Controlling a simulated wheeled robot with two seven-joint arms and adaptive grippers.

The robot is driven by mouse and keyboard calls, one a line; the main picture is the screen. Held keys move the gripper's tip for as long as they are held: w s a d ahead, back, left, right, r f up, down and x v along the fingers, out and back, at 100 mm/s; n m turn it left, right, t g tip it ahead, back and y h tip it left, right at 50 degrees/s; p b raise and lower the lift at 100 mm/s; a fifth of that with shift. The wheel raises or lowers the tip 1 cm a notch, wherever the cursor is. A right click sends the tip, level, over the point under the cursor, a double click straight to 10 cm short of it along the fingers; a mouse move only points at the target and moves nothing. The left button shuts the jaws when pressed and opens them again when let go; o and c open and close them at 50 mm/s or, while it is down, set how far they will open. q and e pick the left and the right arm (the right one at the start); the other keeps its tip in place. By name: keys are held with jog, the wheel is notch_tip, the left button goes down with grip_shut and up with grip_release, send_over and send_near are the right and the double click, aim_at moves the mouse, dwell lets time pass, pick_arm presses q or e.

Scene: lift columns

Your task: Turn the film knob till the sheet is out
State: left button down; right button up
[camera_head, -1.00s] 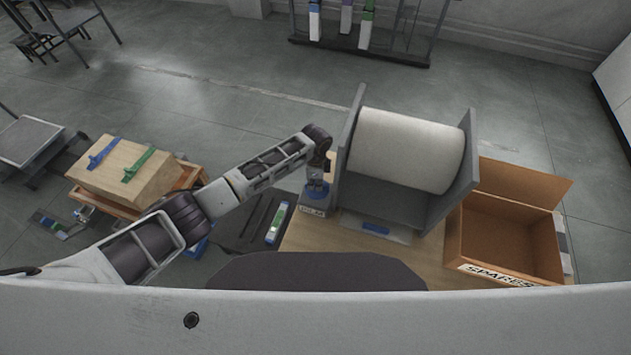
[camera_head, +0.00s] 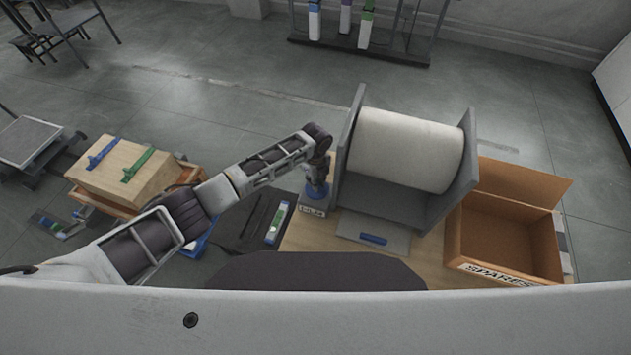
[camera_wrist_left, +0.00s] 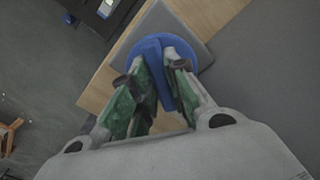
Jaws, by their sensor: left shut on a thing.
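The film roll (camera_head: 405,150) is a wide pale cylinder between two grey side plates on a wooden table. The blue film knob (camera_head: 317,190) sits on a small grey box at the left of the roll stand. In the left wrist view the knob (camera_wrist_left: 205,50) is a blue disc with a raised bar. My left gripper (camera_head: 318,180) reaches down on it; in the wrist view its fingers (camera_wrist_left: 163,75) are shut on the bar. A grey sheet (camera_head: 350,222) with a blue strip (camera_head: 373,239) sticks out below the roll at the front. My right gripper is not in view.
An open cardboard box (camera_head: 505,235) marked SPARES stands right of the roll stand. A wooden box (camera_head: 130,172) with blue and green handles lies at the left. A dark mat (camera_head: 240,228) with tools is left of the table.

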pick_arm(q)
jog(key=shift+d+m, duration=0.1)
jog(key=shift+m, duration=1.1)
jog(key=m+b, duration=0.1)
jog(key=m, duration=0.2)
jog(key=shift+w+d+m, duration=0.1)
jog(key=shift+m, duration=0.3)
jog(key=m, duration=0.2)
jog(key=shift+m+b, duration=0.4)
jog(key=shift+d+m, duration=0.1)
jog(key=shift+m, duration=0.4)
jog(key=c, duration=1.5)
grip_release()
jog(key=shift+o, duration=0.6)
